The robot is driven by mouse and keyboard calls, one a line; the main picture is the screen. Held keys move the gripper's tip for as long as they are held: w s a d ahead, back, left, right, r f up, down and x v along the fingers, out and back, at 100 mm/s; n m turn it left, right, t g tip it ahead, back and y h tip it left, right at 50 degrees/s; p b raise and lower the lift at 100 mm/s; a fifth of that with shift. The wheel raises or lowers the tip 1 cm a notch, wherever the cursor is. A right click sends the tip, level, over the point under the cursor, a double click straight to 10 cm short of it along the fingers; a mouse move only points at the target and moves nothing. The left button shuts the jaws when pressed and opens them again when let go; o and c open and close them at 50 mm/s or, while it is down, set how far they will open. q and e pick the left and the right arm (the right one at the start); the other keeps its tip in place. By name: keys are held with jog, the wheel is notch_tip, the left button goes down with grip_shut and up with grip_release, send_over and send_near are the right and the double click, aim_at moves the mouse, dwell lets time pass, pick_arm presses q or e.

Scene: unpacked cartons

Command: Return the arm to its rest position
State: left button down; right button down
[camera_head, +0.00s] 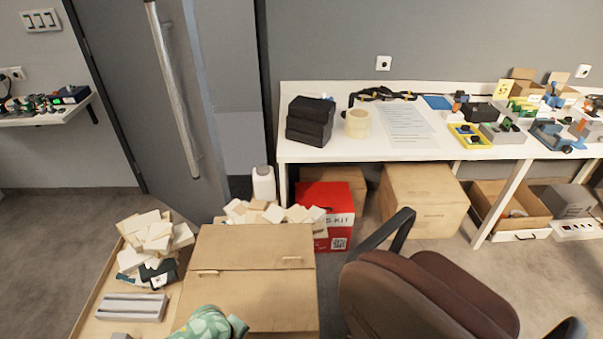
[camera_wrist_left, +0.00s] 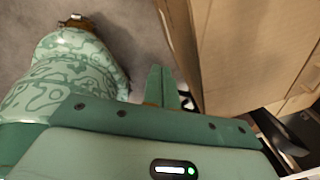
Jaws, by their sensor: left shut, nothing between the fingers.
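My left gripper (camera_wrist_left: 163,76) shows in the left wrist view as two green fingers side by side, shut and empty. Its fingers are over the grey floor, just left of a brown carton side (camera_wrist_left: 250,50), apart or touching I cannot tell. In the head view only a green patterned piece of my arm (camera_head: 208,324) shows at the bottom edge, in front of the closed carton (camera_head: 250,290); no gripper fingers show there. My right gripper is in neither view.
An open box (camera_head: 92,298) of light blocks is left of the carton. A brown chair (camera_head: 425,285) stands right. Behind are a red box (camera_head: 328,195), a large carton (camera_head: 425,200) and a white table (camera_head: 345,148) with black cases and parts. Grey floor is clear at far left.

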pick_arm(q)
jog(key=s+a+f+n, duration=0.3)
jog(key=s+f+n, duration=0.3)
jog(key=s, duration=0.3)
jog(key=s+a+f+n, duration=0.2)
jog(key=s+f+n, duration=0.4)
jog(key=s, duration=0.4)
jog(key=s+a+f+n, duration=0.1)
jog(key=s+n, duration=0.3)
jog(key=s, duration=0.6)
jog(key=s+a+f+n+g+y, duration=0.1)
jog(key=s+a+f+n, duration=0.1)
jog(key=s, duration=0.8)
jog(key=shift+a+n, duration=0.2)
jog(key=shift+n, duration=0.7)
